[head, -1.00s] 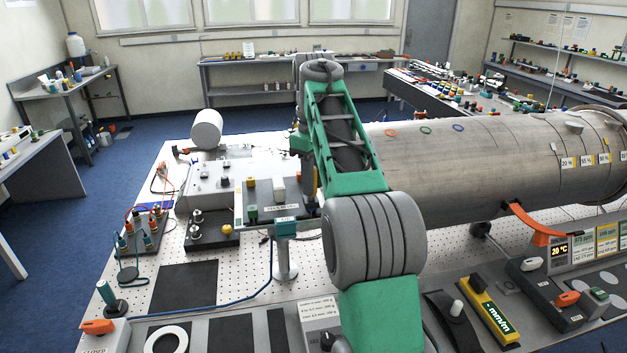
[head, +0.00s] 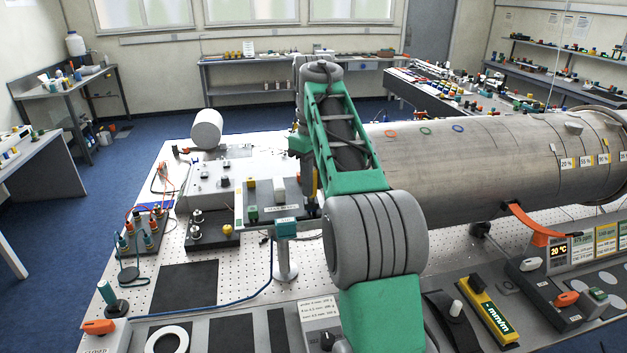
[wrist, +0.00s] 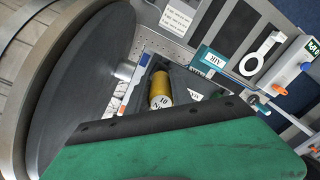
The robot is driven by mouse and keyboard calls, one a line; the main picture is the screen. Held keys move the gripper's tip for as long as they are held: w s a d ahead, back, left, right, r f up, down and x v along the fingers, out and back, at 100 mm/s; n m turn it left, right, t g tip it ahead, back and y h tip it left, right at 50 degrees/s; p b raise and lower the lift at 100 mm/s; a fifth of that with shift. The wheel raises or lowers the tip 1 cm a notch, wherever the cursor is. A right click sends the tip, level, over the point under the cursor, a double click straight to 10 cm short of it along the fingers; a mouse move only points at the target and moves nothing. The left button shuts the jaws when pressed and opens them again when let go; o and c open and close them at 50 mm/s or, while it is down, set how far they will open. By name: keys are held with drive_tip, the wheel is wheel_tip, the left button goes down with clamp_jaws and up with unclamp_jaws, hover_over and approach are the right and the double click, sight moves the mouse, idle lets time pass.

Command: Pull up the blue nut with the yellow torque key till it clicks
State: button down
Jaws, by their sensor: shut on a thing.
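The yellow torque key (wrist: 160,92) shows in the wrist view as a short gold cylinder with a "10 N" label on its end. In the head view, a small piece of yellow (head: 315,182) shows just beside my arm. My gripper (wrist: 161,80) is mostly hidden by dark parts and my green arm link, and it is shut on the key. I cannot make out the blue nut in either view; my arm covers much of the area around the key.
The large grey pipe (head: 470,165) lies to the right of my arm. A teal box (head: 286,229) on a post and a small platform with a green block (head: 252,214) stand close on the left. A black mat (head: 184,288) lies on the perforated table.

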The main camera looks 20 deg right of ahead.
drive_tip(key=shift+r, duration=0.1)
drive_tip(key=shift+n+p, duration=0.3)
drive_tip(key=shift+r+p, duration=0.3)
drive_tip(key=shift+r, duration=1.7)
drive_tip(key=shift+r, duration=1.5)
